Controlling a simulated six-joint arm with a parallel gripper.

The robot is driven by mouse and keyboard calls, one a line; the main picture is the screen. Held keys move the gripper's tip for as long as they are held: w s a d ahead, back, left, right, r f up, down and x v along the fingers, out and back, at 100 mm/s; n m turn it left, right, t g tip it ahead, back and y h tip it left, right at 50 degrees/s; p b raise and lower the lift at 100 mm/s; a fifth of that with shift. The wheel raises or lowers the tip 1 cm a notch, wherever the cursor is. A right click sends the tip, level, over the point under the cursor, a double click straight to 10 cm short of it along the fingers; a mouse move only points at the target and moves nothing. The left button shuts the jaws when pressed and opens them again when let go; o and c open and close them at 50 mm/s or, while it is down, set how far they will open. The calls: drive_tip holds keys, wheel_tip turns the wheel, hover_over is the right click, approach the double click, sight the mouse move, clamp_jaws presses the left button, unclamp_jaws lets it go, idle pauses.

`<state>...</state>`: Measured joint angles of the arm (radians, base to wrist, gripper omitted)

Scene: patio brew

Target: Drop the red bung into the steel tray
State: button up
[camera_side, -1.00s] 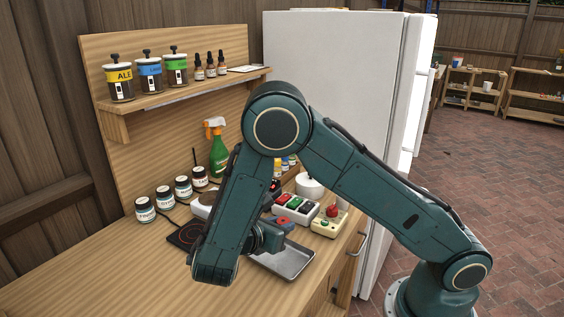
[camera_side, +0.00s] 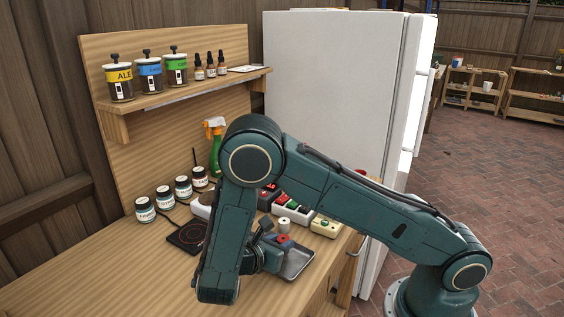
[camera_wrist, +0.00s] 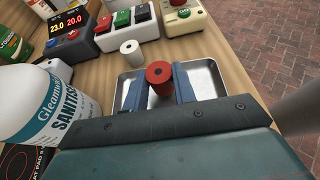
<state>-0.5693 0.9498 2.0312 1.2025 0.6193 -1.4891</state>
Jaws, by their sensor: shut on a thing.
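In the side view the red bung (camera_side: 284,239) shows at my gripper (camera_side: 277,246), and the tray (camera_side: 298,264) is partly hidden by my gripper.
A white bung (camera_wrist: 131,52) stands just beyond the tray. Behind are a switch box (camera_wrist: 126,28) and a controller with a red button (camera_wrist: 184,17). A sanitiser bottle (camera_wrist: 38,105) is close on the left, near a hot pad (camera_side: 188,238). Bare wood lies at the front left.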

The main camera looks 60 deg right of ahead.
drive_tip(key=shift+f, duration=0.2)
drive_tip(key=o, duration=1)
drive_tip(key=shift+a, duration=0.1)
drive_tip(key=v, duration=1.1)
drive_tip(key=shift+a+r, duration=0.15)
drive_tip(key=shift+a, duration=0.25)
drive_tip(key=shift+d+r, duration=0.1)
